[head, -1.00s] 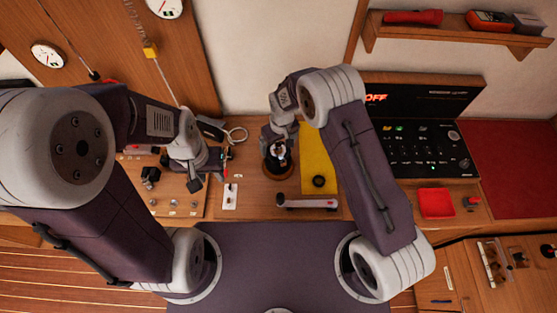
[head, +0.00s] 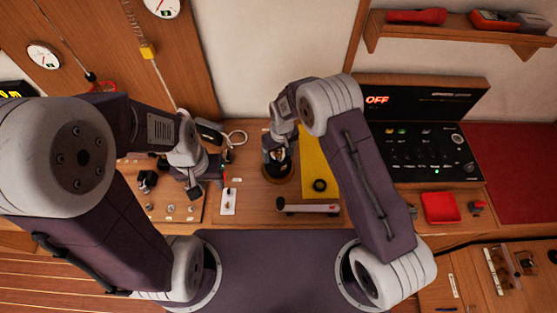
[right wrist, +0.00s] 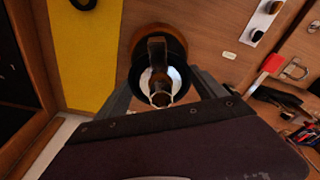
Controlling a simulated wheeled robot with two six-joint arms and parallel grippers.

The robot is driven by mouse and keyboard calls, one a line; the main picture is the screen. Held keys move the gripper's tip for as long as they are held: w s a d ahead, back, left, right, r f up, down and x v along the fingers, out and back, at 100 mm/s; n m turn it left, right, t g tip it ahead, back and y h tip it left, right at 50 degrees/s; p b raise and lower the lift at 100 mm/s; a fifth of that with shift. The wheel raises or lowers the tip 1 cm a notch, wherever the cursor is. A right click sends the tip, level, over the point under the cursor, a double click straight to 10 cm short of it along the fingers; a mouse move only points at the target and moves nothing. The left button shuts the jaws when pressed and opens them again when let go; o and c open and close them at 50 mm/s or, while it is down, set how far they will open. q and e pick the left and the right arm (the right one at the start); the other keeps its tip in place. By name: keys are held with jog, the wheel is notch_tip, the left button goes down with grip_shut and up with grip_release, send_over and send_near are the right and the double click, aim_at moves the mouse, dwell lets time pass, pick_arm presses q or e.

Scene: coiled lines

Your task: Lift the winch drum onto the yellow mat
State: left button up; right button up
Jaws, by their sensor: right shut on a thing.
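The winch drum (right wrist: 158,82), dark with a bright metal top and a dark bar, shows in the right wrist view between my right gripper's fingers. In the head view my right gripper (head: 279,155) comes down over it and hides most of it. My right gripper is shut on the drum, which is at a round brown wooden base (head: 278,174); I cannot tell whether they touch. The yellow mat (head: 313,160) lies just right of the drum, and left of it in the right wrist view (right wrist: 82,55). My left gripper (head: 211,172) is over the bench at left, fingers apart and empty.
A small black ring (head: 319,185) lies on the mat. A white and dark handle with a red end (head: 308,207) lies in front. A white switch plate (head: 229,201) is left of it. A control panel (head: 420,150) and red tray (head: 440,207) stand right.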

jog(key=shift+r, duration=0.2)
jog(key=shift+r+p, duration=0.4)
jog(key=shift+r, duration=0.2)
jog(key=shift+r, duration=0.1)
jog(key=shift+r+p, duration=0.4)
jog(key=shift+r, duration=0.1)
jog(key=shift+r+p, duration=0.35)
jog(key=shift+r, duration=0.25)
jog(key=shift+r, duration=0.1)
jog(key=shift+r+p, duration=0.4)
jog(key=shift+r, duration=0.1)
